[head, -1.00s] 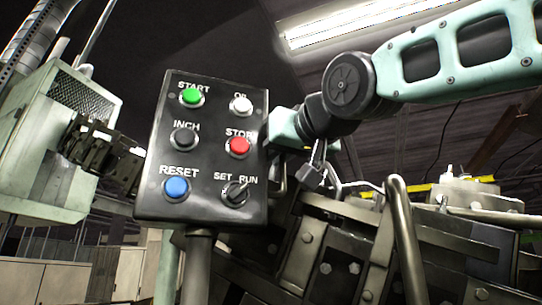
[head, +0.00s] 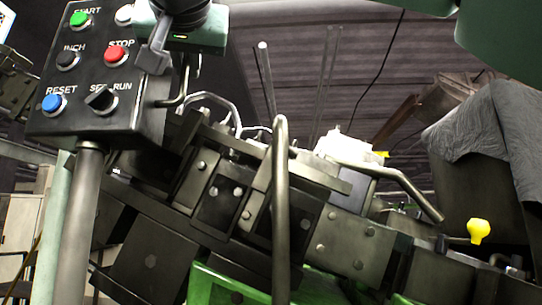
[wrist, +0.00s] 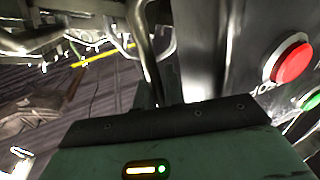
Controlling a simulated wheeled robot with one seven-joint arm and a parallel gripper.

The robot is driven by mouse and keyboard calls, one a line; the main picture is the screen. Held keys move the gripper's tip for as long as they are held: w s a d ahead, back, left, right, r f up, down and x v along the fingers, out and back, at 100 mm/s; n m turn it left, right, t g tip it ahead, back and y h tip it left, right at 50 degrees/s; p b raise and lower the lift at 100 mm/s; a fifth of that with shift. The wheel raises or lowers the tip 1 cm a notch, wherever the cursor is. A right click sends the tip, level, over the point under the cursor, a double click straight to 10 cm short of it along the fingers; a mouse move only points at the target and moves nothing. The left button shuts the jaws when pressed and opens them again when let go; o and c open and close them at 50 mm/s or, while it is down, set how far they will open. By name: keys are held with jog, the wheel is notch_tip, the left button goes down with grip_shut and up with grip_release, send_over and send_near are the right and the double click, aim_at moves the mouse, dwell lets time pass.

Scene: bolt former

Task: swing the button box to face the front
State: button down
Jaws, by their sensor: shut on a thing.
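The black button box (head: 85,125) stands on a grey post (head: 80,215) at the left of the head view, its labelled face towards that camera. Green, red, black and blue buttons and a SET/RUN selector show; the white button is partly covered by my arm. My gripper (head: 174,68) is at the box's right side, shut on the bent bar handle (head: 185,85) there. The grip itself is partly hidden. In the wrist view, the box (wrist: 228,60) is at the right with its red button, and the handle (wrist: 145,45) runs down to my gripper (wrist: 160,105).
Dark bolted machinery (head: 230,190) stands close right of the box. A tall bent metal bar (head: 281,200) rises in front of it. A grey cloth (head: 490,125) and a yellow knob (head: 479,231) are further right.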

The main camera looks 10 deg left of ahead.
jog(key=shift+s+d, duration=0.1)
jog(key=shift+s, duration=0.1)
dwell(0.5)
jog(key=c, duration=1.8)
grip_release()
jog(key=shift+d, duration=0.15)
jog(key=shift+o, duration=0.2)
jog(key=shift+s, duration=0.15)
jog(key=shift+s+f+b, duration=0.1)
jog(key=shift+s+b, duration=0.25)
jog(key=b+v, duration=0.5)
jog(key=v, duration=1.1)
jog(key=shift+s+d, duration=0.15)
jog(key=shift+d, duration=0.1)
